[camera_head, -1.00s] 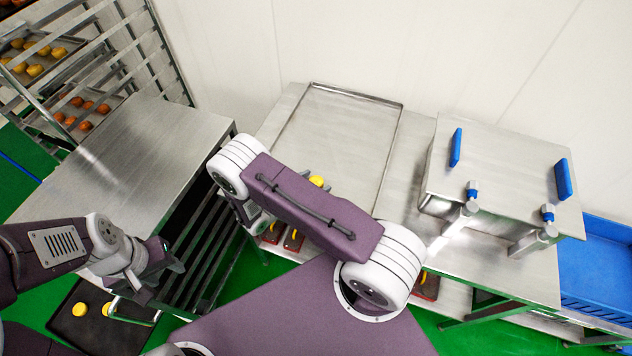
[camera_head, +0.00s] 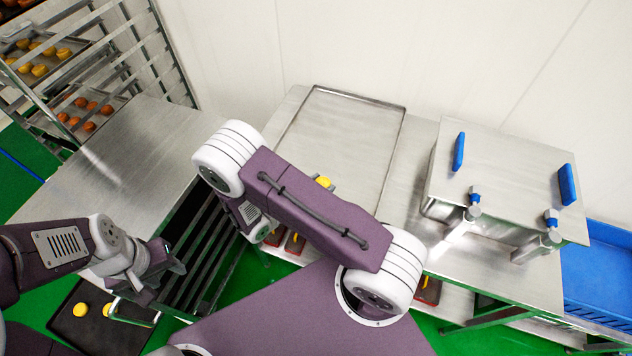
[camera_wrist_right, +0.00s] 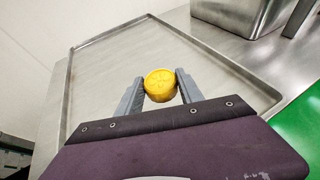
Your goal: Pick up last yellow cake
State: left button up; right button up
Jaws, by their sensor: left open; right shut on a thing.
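A round yellow cake (camera_wrist_right: 160,86) sits between the two grey fingers of my right gripper (camera_wrist_right: 158,82), which is shut on it, in the right wrist view. In the head view the cake (camera_head: 324,182) shows just past my right arm, which hides the right gripper. The cake is over the large metal tray (camera_head: 352,94); whether it touches the tray I cannot tell. No other cake shows on that tray. My left gripper (camera_head: 176,262) is open and empty at the lower left, near the metal side table.
A steel machine (camera_head: 505,165) with blue handles stands right of the tray. A blue crate (camera_head: 608,240) is at the far right. The side table (camera_head: 135,150) is bare. A dark tray (camera_head: 105,335) with yellow cakes lies low at left. A rack (camera_head: 125,50) holds trays of cakes.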

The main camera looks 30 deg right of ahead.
jog(key=s+a+r, duration=0.1)
jog(key=s+r, duration=0.3)
jog(key=s, duration=0.3)
jog(key=shift+s+a+r, duration=0.2)
jog(key=shift+s+r, duration=0.05)
jog(key=shift+r, duration=0.05)
